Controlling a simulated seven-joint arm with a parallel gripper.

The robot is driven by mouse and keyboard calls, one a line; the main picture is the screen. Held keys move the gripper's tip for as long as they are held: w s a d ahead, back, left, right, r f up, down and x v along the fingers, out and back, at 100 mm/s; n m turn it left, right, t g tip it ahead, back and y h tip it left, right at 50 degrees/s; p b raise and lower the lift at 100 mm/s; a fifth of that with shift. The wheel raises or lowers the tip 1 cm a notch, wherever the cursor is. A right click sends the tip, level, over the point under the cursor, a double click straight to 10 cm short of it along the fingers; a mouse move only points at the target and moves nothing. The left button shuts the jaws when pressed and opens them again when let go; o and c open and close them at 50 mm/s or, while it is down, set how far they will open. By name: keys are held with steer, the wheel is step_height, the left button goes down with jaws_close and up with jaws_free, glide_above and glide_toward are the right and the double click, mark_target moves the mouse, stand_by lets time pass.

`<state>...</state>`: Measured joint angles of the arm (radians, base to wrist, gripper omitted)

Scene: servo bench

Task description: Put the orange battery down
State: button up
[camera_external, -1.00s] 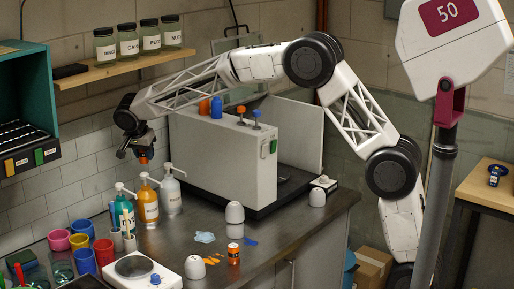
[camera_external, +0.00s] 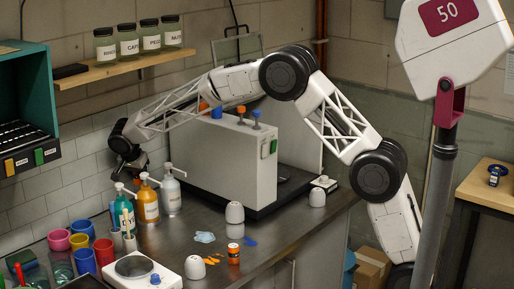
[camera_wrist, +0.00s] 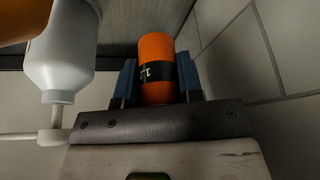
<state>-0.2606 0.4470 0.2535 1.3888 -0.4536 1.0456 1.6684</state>
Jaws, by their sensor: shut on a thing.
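The orange battery (camera_wrist: 157,60), with a black band, sits between the two blue fingers of my gripper (camera_wrist: 157,82) in the wrist view. The fingers are shut on it from both sides. In the external view my gripper (camera_external: 132,172) is low behind the pump bottles, close to the tiled wall.
An orange pump bottle (camera_external: 149,203), a pale blue one (camera_external: 171,195) and a teal one (camera_external: 124,215) stand just in front of my gripper. The grey machine (camera_external: 225,165) is to the right. A jar shelf (camera_external: 120,68) hangs above.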

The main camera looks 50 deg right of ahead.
mark_target(136, 184)
steer(key=shift+f, duration=2.4)
steer(key=shift+f, duration=1.95)
steer(key=shift+f, duration=0.15)
steer(key=o, duration=1)
steer(key=shift+o, duration=0.2)
steer(key=v, duration=1.2)
steer(key=shift+s, duration=0.1)
